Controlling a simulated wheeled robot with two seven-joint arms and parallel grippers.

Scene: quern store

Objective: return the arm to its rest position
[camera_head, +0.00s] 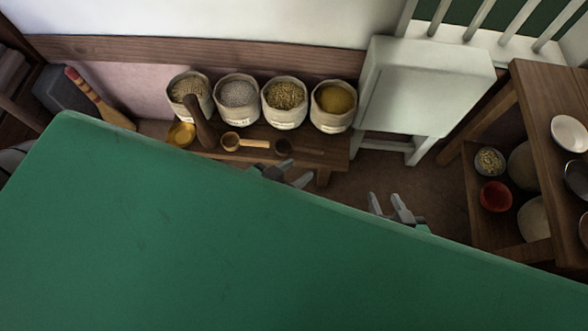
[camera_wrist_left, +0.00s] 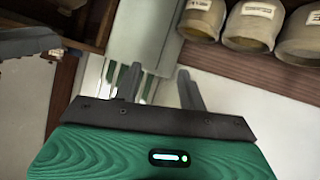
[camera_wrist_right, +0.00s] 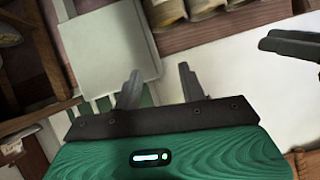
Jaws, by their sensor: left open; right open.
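My left gripper (camera_head: 300,171) shows past the edge of a large green surface, near the right part of the low wooden bench. It is open and empty, and its two fingers stand apart in the left wrist view (camera_wrist_left: 160,74). My right gripper (camera_head: 384,199) is further right, over the brown floor below the pale cabinet. It is open and empty, with its fingers apart in the right wrist view (camera_wrist_right: 160,74). The green surface hides most of both arms in the head view. Neither gripper visibly touches anything.
Filled sacks (camera_head: 285,110) stand on the low bench (camera_head: 335,151), with a wooden scoop (camera_head: 240,142) in front. A pale cabinet (camera_head: 420,85) stands right of them. A wooden table (camera_head: 545,110) with bowls is at the right. Open floor (camera_head: 370,175) lies between bench and table.

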